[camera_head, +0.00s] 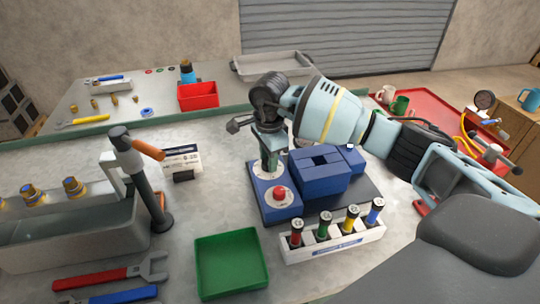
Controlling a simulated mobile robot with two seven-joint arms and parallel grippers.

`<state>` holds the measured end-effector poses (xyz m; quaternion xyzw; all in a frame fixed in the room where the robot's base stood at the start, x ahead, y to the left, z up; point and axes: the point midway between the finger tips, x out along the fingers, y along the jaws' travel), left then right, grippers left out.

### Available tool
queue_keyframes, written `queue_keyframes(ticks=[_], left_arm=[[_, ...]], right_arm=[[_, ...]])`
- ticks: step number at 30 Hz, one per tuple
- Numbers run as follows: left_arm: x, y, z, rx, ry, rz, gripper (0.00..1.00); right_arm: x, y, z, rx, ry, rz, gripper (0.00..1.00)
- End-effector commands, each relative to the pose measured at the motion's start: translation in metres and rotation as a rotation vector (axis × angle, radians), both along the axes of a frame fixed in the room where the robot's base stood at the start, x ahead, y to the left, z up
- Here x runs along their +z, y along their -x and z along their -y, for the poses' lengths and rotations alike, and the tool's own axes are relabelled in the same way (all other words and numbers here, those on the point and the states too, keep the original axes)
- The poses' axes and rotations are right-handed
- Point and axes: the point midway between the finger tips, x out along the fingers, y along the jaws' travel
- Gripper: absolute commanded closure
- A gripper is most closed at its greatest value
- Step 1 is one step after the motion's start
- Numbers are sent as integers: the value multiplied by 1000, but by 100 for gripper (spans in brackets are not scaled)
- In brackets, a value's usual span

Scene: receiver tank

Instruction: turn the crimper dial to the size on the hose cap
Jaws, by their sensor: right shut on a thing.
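The crimper is a blue machine (318,182) on a dark base at the centre of the bench. A red button (279,193) sits on its lower left block. My right gripper (271,163) comes in from the upper right and points down at the back of that left block. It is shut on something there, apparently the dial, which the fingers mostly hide. No size mark on the dial is readable. A white rack (335,243) in front holds red, green, yellow and blue capped pieces. I cannot tell which thing is the hose cap. My left gripper is not in view.
A green tray (231,263) lies front left of the crimper. A grey tank (75,235) with an orange-handled lever post (148,190) stands at left, wrenches (112,278) before it. A small white labelled block (182,162) stands behind. A red table (428,118) with mugs is at right.

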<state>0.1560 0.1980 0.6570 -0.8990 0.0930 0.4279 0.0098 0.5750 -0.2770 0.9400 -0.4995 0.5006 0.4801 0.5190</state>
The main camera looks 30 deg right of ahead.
Motion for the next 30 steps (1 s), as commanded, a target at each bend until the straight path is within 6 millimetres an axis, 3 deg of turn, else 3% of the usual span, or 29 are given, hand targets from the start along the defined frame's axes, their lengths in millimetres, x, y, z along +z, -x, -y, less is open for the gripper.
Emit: queue_keyframes(ticks=[15, 30], left_arm=[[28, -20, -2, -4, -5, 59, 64], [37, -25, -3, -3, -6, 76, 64]], right_arm=[[4, -1, -1, -457, -2, 5, 90], [1, -1, 0, -660, 0, 2, 90]])
